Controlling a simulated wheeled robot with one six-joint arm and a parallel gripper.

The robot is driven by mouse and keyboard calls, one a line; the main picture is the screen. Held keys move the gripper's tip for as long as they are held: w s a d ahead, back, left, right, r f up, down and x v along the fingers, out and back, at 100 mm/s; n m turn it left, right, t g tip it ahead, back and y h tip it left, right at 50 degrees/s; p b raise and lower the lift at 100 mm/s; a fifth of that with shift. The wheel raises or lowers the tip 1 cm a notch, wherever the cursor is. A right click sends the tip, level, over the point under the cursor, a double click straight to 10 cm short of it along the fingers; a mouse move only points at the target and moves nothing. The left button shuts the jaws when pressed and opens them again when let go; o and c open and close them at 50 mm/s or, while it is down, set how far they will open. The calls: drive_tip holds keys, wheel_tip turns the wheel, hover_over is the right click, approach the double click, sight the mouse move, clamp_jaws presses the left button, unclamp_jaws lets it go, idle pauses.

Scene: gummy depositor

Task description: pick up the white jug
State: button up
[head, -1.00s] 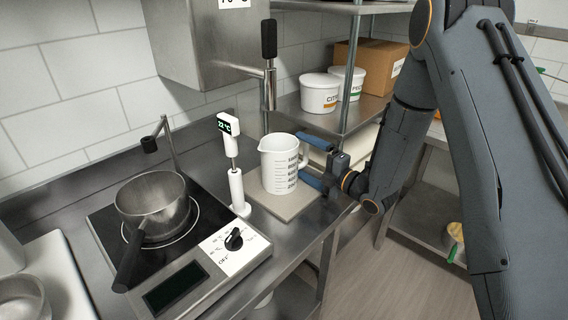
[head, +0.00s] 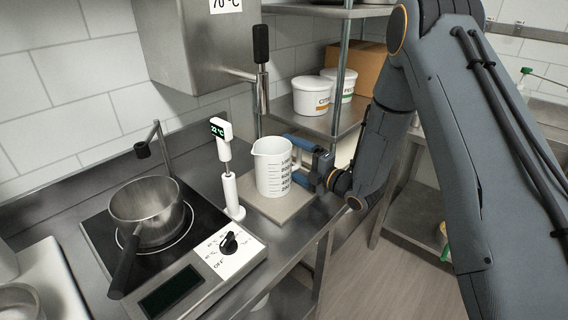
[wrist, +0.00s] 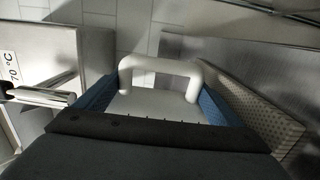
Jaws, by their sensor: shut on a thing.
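The white jug (head: 270,168) stands upright on a beige square board (head: 276,205) on the steel counter in the head view. Dark measuring marks show on its side, and its handle faces right, toward my gripper. My gripper (head: 303,162) has its blue fingers at the handle side and is shut on the jug. In the wrist view the white handle (wrist: 160,68) lies between the blue fingers (wrist: 158,98). The exact finger contact is hidden there. I cannot tell any gap between the jug and the board.
A white thermometer stick (head: 226,165) stands close left of the jug. A pot (head: 147,205) sits on the hob (head: 190,240) farther left. A steel tap-like nozzle with black handle (head: 261,70) and shelf tubs (head: 312,95) are behind.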

drive_tip(key=shift+r, duration=0.2)
drive_tip(key=shift+r+b, duration=0.65)
drive_tip(key=shift+r, duration=0.25)
drive_tip(key=r+b+v, duration=0.1)
drive_tip(key=b+v, duration=0.4)
drive_tip(key=v, duration=1.3)
drive_tip(key=shift+r, duration=0.15)
